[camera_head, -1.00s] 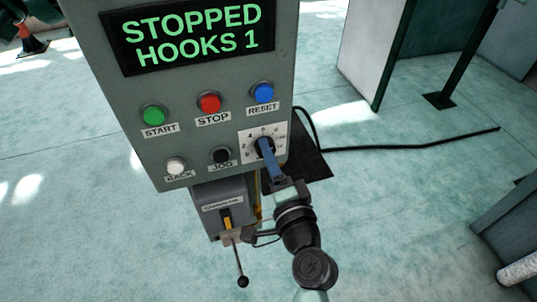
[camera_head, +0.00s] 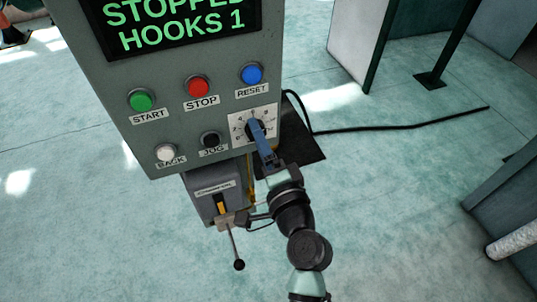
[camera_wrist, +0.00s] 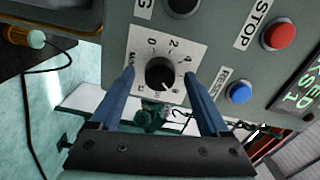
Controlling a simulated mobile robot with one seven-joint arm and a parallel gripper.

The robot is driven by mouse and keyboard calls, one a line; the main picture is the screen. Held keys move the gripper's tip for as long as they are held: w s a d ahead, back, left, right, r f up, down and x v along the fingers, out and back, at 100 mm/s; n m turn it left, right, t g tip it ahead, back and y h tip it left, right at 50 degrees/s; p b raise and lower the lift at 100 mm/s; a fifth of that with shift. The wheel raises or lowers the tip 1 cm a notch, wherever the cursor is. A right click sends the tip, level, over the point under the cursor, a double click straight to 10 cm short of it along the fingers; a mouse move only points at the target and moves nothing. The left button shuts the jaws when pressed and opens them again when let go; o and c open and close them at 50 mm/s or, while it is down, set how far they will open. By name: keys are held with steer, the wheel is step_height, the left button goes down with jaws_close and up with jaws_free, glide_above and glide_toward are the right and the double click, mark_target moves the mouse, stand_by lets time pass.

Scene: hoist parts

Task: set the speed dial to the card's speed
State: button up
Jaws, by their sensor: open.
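The speed dial is a black knob (camera_wrist: 161,74) on a white numbered plate (camera_wrist: 140,42), low right on the grey control panel. The plate also shows in the head view (camera_head: 238,120). In the wrist view a white mark on the knob points to the lower right, seemingly toward the 8. My gripper (camera_wrist: 158,78) is open, with one blue finger on each side of the knob. Contact with it cannot be told. In the head view my gripper (camera_head: 259,134) covers part of the dial. I see no card that I can read.
The panel has start (camera_head: 141,101), stop (camera_head: 199,87), reset (camera_head: 252,74), back (camera_head: 166,153) and jog (camera_head: 210,140) buttons near the dial. The display (camera_head: 182,25) reads stopped, hooks 1. A box with a lever (camera_head: 235,248) sits below. A black cable (camera_head: 400,125) crosses the floor.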

steer(key=b+v, duration=0.3)
steer(key=v, duration=0.9)
steer(key=shift+s, duration=0.35)
steer(key=shift+d, duration=0.1)
